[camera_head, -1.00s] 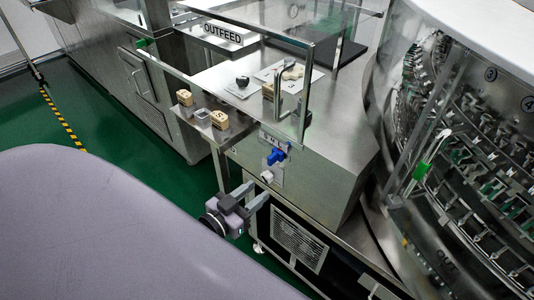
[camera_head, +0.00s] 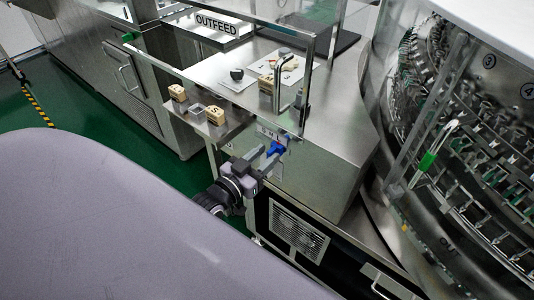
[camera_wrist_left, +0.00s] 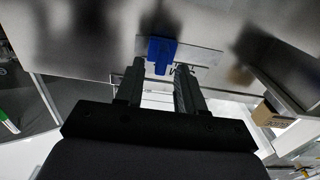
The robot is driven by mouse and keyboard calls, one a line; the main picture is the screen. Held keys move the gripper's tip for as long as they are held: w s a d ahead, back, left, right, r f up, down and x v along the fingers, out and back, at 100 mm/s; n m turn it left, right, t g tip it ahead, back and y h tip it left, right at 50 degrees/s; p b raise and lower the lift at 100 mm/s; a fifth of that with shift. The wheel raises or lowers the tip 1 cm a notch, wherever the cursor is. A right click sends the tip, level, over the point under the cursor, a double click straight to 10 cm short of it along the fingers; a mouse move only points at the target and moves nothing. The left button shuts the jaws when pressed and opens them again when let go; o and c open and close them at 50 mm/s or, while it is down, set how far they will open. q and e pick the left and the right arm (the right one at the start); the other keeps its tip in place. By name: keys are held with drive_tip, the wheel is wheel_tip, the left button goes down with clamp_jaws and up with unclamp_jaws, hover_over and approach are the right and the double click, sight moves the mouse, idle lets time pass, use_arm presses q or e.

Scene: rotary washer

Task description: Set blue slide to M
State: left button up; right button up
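The blue slide (camera_head: 276,148) sits on a pale label plate (camera_head: 264,131) on the front of the steel cabinet. Letters show on the plate, but I cannot tell which one the slide is at. In the left wrist view the blue slide (camera_wrist_left: 161,50) is just beyond my fingertips, roughly between their lines. My left gripper (camera_head: 264,159) is open and empty, close in front of the slide, with its fingers pointing at the panel. Its two dark fingers also show in the left wrist view (camera_wrist_left: 159,77). Contact with the slide is not visible. My right gripper is out of view.
A clear guard (camera_head: 200,75) with a metal frame stands above the cabinet top (camera_head: 335,142). Small wooden blocks (camera_head: 215,115) lie on a side shelf. The washer drum (camera_head: 480,130) is on the right. A vent grille (camera_head: 297,233) is below.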

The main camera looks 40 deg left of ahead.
use_arm(q)
drive_tip(key=shift+w+d, duration=0.1)
drive_tip(key=shift+w, duration=0.55)
clamp_jaws()
drive_tip(key=shift+w+a+r, duration=0.1)
drive_tip(key=shift+a, duration=1.25)
unclamp_jaws()
drive_tip(key=shift+d, duration=0.1)
drive_tip(key=s, duration=0.7)
drive_tip(key=shift+a, duration=0.3)
